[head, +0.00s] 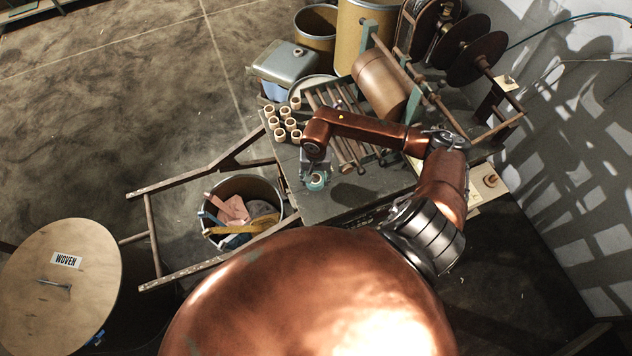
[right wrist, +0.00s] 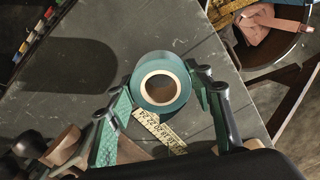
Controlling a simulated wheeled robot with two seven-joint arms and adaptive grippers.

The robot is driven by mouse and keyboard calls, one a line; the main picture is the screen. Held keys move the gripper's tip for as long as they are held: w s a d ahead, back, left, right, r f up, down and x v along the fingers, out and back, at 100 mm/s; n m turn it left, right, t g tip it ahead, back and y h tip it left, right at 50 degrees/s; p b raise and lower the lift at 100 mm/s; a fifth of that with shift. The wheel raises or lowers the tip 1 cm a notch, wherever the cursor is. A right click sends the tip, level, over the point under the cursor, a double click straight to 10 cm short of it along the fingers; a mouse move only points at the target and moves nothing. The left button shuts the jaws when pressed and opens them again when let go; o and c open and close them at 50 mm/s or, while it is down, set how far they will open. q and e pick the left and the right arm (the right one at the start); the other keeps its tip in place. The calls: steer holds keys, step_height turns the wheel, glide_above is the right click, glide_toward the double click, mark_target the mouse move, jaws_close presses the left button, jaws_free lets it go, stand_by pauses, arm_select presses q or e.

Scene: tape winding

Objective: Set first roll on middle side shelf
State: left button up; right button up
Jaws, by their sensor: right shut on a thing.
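A teal tape roll (right wrist: 162,84) with a pale core is between the fingers of my right gripper (right wrist: 160,100) in the right wrist view. The gripper is shut on it. A patterned strip of tape (right wrist: 160,132) shows just below the roll. In the head view, the roll (head: 316,181) is at the end of my right arm, over the grey workbench (head: 352,205). The gripper itself is small and partly hidden there. I cannot tell how high the roll is above the bench. My left gripper is not in view. No side shelf is clearly seen.
Several pale cores (head: 279,122) stand at the bench's left edge, near a roller rack (head: 330,95). A bucket with cloth scraps (head: 243,212) stands left of the bench. A round lid marked WOVEN (head: 85,285) is at the lower left. Large reels (head: 470,45) stand at the back.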

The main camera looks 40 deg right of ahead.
steer(key=shift+f, duration=1.25)
steer(key=shift+f, duration=0.1)
steer(key=shift+f, duration=0.1)
steer(key=o, duration=1.2)
steer(key=shift+s, duration=0.1)
steer(key=shift+c, duration=0.2)
